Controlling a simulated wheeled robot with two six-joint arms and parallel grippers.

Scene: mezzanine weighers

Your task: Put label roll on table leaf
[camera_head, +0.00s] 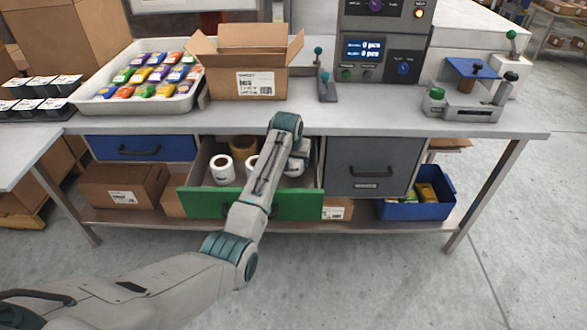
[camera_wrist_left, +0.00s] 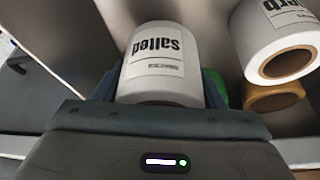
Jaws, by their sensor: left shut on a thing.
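My left arm reaches down into an open drawer with a green front (camera_head: 205,204). In the left wrist view, my left gripper (camera_wrist_left: 160,86) is shut on a white label roll (camera_wrist_left: 163,58) printed "salted", with a finger on each side of it. In the head view my wrist largely hides the gripper. White rolls (camera_head: 221,169) stand in the drawer beside my arm, with a tan roll (camera_head: 243,146) behind. A pale grey surface (camera_head: 22,150) at the left edge, beside the bench, may be the table leaf. My right gripper is out of view.
The bench top (camera_head: 390,122) holds a white tray (camera_head: 90,101) of colourful packets, an open carton (camera_head: 262,82) and a weigher (camera_head: 384,40). Another printed white roll (camera_wrist_left: 275,30) and a tan roll (camera_wrist_left: 272,97) lie close to the held one. The drawer walls surround my gripper.

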